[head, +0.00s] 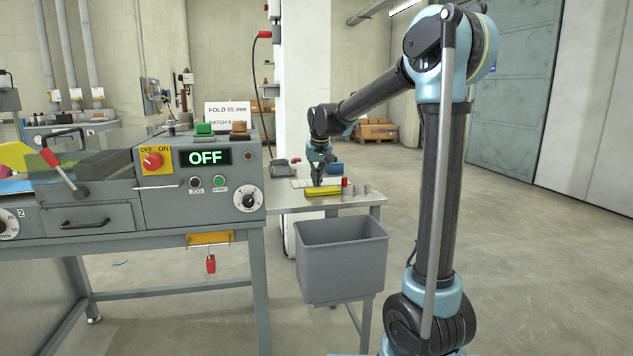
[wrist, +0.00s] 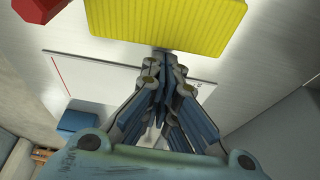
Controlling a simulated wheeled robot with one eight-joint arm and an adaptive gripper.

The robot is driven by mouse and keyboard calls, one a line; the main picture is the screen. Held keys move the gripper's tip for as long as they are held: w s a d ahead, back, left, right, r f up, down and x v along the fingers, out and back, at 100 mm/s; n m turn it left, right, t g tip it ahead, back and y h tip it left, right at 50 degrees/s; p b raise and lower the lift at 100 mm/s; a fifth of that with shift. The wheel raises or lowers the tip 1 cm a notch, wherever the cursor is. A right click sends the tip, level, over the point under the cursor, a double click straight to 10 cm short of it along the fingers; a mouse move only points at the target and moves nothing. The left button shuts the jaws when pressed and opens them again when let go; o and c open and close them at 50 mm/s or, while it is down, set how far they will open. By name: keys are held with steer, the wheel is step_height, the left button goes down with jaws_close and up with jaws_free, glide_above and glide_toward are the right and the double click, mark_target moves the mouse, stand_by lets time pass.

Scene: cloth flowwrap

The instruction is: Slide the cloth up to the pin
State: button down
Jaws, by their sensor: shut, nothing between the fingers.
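A yellow cloth (head: 322,193) lies flat on the small side table. In the wrist view the yellow cloth (wrist: 165,20) fills the top middle. My gripper (head: 317,183) points down at the cloth's far side in the head view. In the wrist view my gripper (wrist: 162,58) is shut and empty, its tips at the cloth's edge; I cannot tell whether they touch it. A red block-like piece (head: 344,182) stands by the cloth's right end, and also shows in the wrist view (wrist: 45,14). Small metal posts (head: 367,188) stand right of the cloth; I cannot tell which is the pin.
A white plate with a red line (wrist: 90,78) lies beside the cloth, with a blue box (wrist: 84,118) next to it. A grey bin (head: 342,262) hangs in front of the table (head: 290,200). The machine (head: 205,157), reading OFF, stands to the left.

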steer(key=shift+s, duration=0.1)
steer(key=shift+s+d, duration=0.25)
steer(key=shift+s, duration=0.6)
steer(key=shift+w, duration=0.15)
